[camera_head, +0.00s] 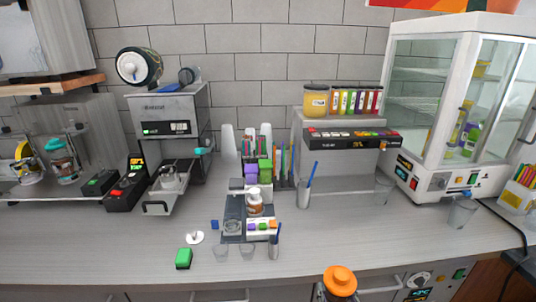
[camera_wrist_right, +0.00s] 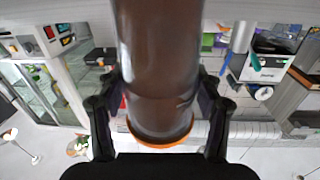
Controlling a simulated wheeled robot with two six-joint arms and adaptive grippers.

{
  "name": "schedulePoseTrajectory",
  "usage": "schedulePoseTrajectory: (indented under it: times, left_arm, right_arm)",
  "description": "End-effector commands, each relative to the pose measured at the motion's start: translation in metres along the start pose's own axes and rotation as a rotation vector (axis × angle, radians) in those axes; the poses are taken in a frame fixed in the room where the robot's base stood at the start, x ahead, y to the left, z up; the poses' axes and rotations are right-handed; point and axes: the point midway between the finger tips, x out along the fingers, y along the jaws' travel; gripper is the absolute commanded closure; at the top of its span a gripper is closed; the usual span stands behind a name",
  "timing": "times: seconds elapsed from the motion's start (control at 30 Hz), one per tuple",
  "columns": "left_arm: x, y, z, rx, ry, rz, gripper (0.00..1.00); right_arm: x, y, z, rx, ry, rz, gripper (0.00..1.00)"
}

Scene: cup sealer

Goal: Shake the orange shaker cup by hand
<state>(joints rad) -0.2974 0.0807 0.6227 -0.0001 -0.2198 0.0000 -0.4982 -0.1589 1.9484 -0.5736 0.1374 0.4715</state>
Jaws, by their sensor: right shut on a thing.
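The orange shaker cup (camera_head: 340,279) shows at the bottom edge of the head view, its orange lid up, in front of the counter's front edge. Its lower body is cut off by the frame. In the right wrist view, the cup's brown, see-through body (camera_wrist_right: 158,45) fills the middle, with the orange rim at its lower end in the picture. My right gripper (camera_wrist_right: 157,88) is shut around the cup, one dark finger on each side. It is hardly visible in the head view. My left gripper is in neither view.
The grey counter (camera_head: 120,245) holds a small tray with a jar (camera_head: 254,203), clear cups, a green block (camera_head: 184,258) and a straw cup (camera_head: 304,197). A glass-fronted cabinet (camera_head: 455,110) stands at right, a grey machine (camera_head: 165,115) at left. The front counter strip is mostly clear.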

Motion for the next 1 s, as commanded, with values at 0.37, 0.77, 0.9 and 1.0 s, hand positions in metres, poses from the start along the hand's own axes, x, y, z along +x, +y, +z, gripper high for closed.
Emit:
schedulePoseTrajectory:
  times: [0.37,0.77,0.9,1.0]
  left_arm:
    - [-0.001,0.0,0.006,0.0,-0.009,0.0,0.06]
    - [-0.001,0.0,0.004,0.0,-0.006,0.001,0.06]
    - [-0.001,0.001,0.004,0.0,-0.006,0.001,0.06]
    - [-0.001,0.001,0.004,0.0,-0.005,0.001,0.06]
  right_arm:
    - [0.001,0.0,-0.003,0.0,0.005,0.0,0.78]
    - [-0.009,-0.052,0.048,-0.021,0.014,-0.223,0.78]
    - [-0.021,-0.079,0.073,-0.015,-0.009,-0.348,0.78]
    - [-0.026,-0.088,0.082,-0.009,-0.021,-0.391,0.78]
